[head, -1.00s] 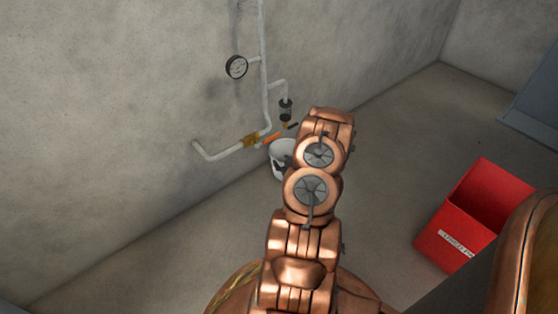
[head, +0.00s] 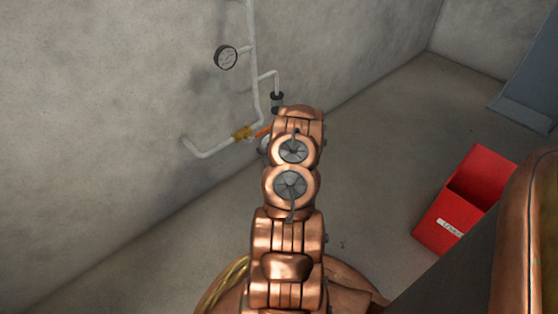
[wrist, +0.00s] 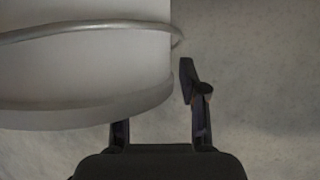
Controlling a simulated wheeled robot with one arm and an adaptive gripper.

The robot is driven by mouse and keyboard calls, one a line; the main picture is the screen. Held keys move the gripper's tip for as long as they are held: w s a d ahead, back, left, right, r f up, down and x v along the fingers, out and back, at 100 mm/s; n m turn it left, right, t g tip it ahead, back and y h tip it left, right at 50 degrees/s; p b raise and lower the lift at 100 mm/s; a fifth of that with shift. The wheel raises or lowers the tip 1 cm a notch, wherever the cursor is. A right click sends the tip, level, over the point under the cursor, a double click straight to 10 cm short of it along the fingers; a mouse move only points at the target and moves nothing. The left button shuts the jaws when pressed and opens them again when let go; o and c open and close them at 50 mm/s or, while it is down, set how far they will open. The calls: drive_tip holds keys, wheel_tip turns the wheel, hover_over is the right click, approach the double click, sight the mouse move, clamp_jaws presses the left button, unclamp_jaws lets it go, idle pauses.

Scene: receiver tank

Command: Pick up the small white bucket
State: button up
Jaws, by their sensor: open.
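The small white bucket (wrist: 85,65) fills the upper left of the wrist view. Its grey wire handle (wrist: 90,30) runs across it. My gripper (wrist: 155,100) is open and empty. Its right finger is clear of the bucket, just right of the bucket's side. The left finger shows only near its base, with its tip hidden by the bucket. I cannot tell whether either finger touches it. In the head view, only a sliver of the bucket (head: 265,146) shows beside my arm, by the wall under the pipe, and my gripper is hidden.
A white pipe (head: 252,60) with a round gauge (head: 226,57) and an orange-handled valve (head: 243,132) runs along the wall close above the bucket. A red bin (head: 446,222) stands on the floor at right. The floor between is clear.

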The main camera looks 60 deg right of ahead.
drive_tip(key=shift+w+d+f, duration=0.15)
drive_tip(key=shift+w, duration=0.15)
drive_tip(key=shift+c, duration=0.4)
clamp_jaws()
